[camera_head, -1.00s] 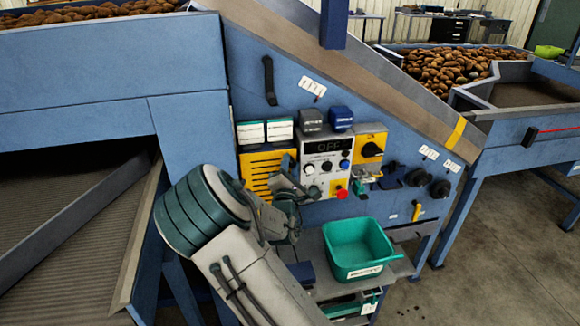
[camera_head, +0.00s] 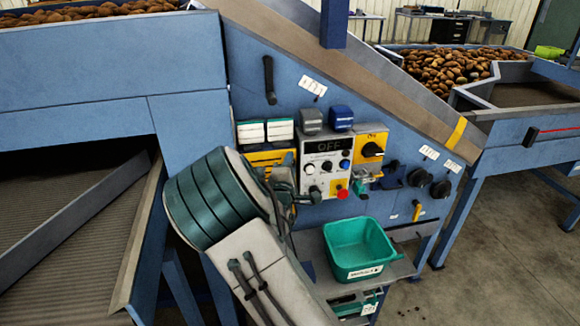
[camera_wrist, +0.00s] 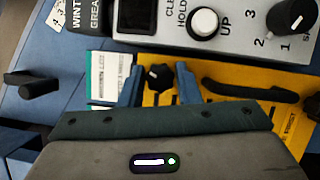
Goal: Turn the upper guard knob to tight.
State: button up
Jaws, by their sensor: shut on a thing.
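The upper guard knob (camera_wrist: 158,77) shows in the wrist view as a small black lobed knob on the yellow slotted guard (camera_wrist: 222,75). My gripper (camera_wrist: 158,84) has its two blue fingers on either side of this knob and is shut on it. Whether the knob is loose or tight cannot be told. In the head view the yellow guard (camera_head: 262,158) sits left of the control box, partly covered by my arm. There my wrist and arm hide the knob and the fingertips.
The control box (camera_head: 324,160) with buttons and dials is close beside the guard. A black curved handle (camera_wrist: 250,90) lies right of the knob in the wrist view. A black lever (camera_wrist: 32,82) stands out at left. A green bin (camera_head: 360,247) sits on the shelf below.

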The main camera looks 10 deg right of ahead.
jog(key=m+g, duration=0.1)
jog(key=m, duration=0.2)
jog(key=m+g+y, duration=0.1)
jog(key=m, duration=0.2)
jog(key=shift+r, duration=0.15)
jog(key=m+g+y+b, duration=0.1)
jog(key=m+y+b, duration=0.1)
jog(key=m, duration=0.2)
jog(key=shift+d, duration=0.1)
jog(key=shift+m+g, duration=0.3)
dwell(0.4)
jog(key=o, duration=1)
jog(key=shift+r, duration=0.1)
